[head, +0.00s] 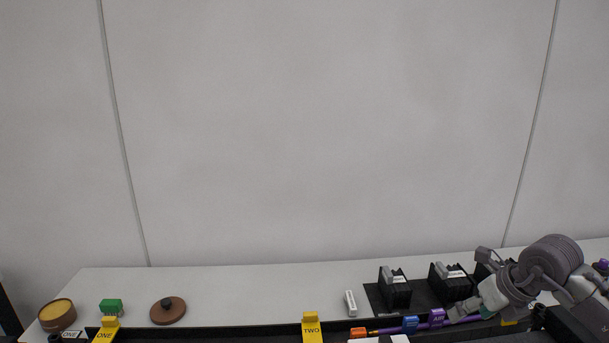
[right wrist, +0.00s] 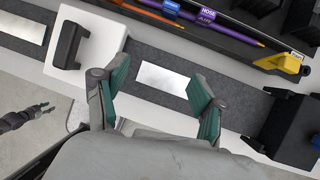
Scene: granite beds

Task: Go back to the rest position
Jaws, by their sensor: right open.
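My right gripper (head: 485,300) is at the lower right of the head view, by the front of the bench. In the right wrist view its two teal-padded fingers (right wrist: 160,85) are spread apart, with nothing between them. Behind the gap lies a dark grey strip with a pale metal plate (right wrist: 165,80). A small dark gripper with a teal tint, apparently my left one (right wrist: 42,112), shows at the left edge of the right wrist view, over the floor. It is too small to tell its jaws. The head view does not show it.
The white bench holds a round tan-topped container (head: 57,315), a green block (head: 111,307), a brown lid (head: 168,310) and black holders (head: 395,290).

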